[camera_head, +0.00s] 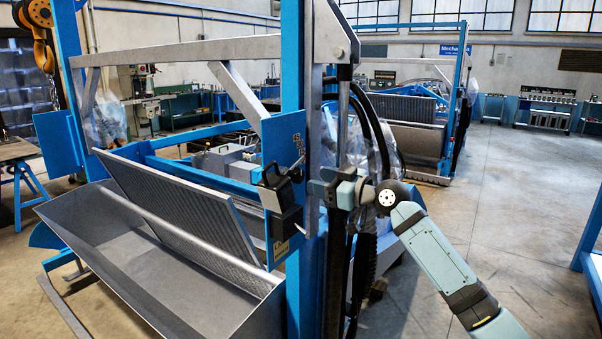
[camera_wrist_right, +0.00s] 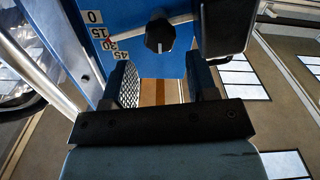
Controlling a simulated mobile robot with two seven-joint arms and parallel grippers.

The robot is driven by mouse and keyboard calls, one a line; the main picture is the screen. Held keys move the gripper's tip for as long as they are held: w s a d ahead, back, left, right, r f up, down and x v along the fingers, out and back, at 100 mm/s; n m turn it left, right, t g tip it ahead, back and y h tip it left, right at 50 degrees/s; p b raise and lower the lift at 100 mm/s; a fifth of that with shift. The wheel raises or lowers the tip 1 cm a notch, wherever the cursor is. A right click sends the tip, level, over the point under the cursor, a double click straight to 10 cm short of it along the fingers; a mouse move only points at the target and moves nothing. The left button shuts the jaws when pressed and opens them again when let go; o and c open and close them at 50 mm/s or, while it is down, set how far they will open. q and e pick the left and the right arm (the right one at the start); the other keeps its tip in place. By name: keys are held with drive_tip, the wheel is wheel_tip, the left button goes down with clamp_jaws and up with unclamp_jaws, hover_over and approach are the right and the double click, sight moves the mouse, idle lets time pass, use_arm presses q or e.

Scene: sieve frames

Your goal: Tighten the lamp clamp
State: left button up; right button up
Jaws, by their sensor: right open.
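A black knob (camera_wrist_right: 159,35) with a pale mark sits on a blue plate (camera_wrist_right: 112,20) in the wrist view. The plate carries white labels reading 0, 15, 30 and 45 (camera_wrist_right: 120,55), and a thin rod (camera_wrist_right: 122,31) reaches from the knob toward them. My right gripper (camera_wrist_right: 164,84) is open, its two black fingers apart below the knob with nothing between them. In the head view it (camera_head: 314,188) is beside the black lamp-like box (camera_head: 284,200) on the blue plate (camera_head: 285,137). My left gripper is not in view.
A blue upright post (camera_head: 293,70) and a grey column stand close to my right arm. Black hoses (camera_head: 377,140) hang just behind the gripper. A large grey metal trough (camera_head: 115,255) lies at left. Open floor (camera_head: 530,190) is at right.

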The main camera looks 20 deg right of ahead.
sight(301, 176)
drive_tip(key=p+x, duration=0.1)
drive_tip(key=x, duration=0.5)
drive_tip(key=shift+w, duration=0.1)
drive_tip(key=shift+c, duration=0.3)
drive_tip(key=c, duration=0.6)
